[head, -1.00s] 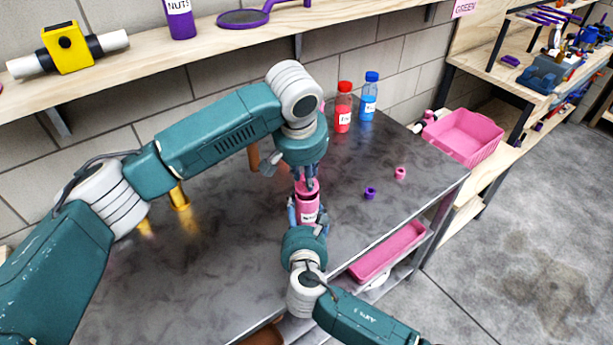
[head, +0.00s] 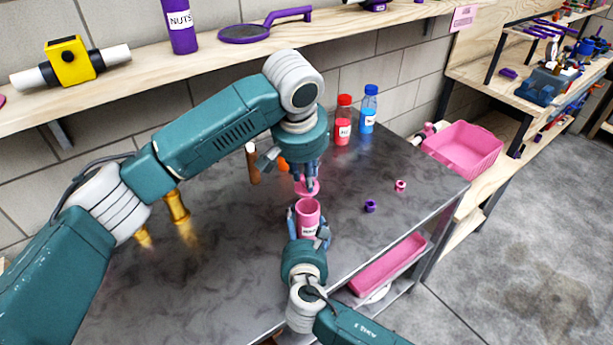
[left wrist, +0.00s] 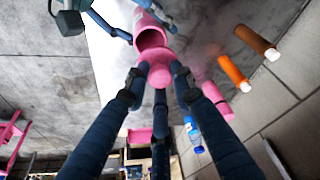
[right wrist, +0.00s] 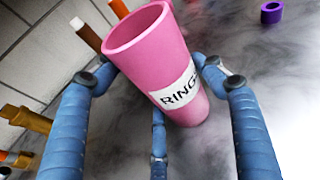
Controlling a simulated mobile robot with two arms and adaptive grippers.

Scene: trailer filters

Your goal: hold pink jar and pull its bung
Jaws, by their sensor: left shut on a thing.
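The pink jar (head: 309,216) stands on the dark bench top with its mouth open. Its label reads "RING" in the right wrist view (right wrist: 165,70), with the end cut off. In the left wrist view the jar's open mouth (left wrist: 150,38) shows beyond the bung.
A red bottle (head: 343,122) and a blue bottle (head: 368,108) stand at the back of the bench. A purple ring (head: 370,206) and a pink ring (head: 400,186) lie to the right. A brown cylinder (head: 252,163) stands behind my left gripper. A pink bin (head: 465,147) is beyond the bench.

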